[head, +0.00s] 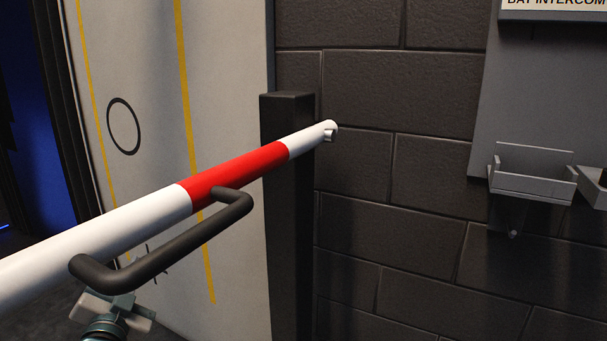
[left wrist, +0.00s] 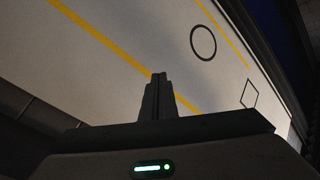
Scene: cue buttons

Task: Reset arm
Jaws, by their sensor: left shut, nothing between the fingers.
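A red and white striped barrier arm (head: 240,172) slants from the lower left up to its tip near a dark post (head: 287,220). A black bar handle (head: 175,250) is fixed along its near side. My left gripper (head: 113,305) is at the bottom left of the head view, just below the near end of the handle. Whether it touches the handle I cannot tell. In the left wrist view its fingers (left wrist: 158,98) are together and empty, with a pale panel beyond. My right gripper is not in view.
A pale panel (head: 225,60) with yellow stripes and a black ring stands behind the barrier arm. A dark block wall (head: 400,90) is to the right. A grey intercom unit (head: 540,90) with a small ledge (head: 532,180) hangs there. The space before the wall looks clear.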

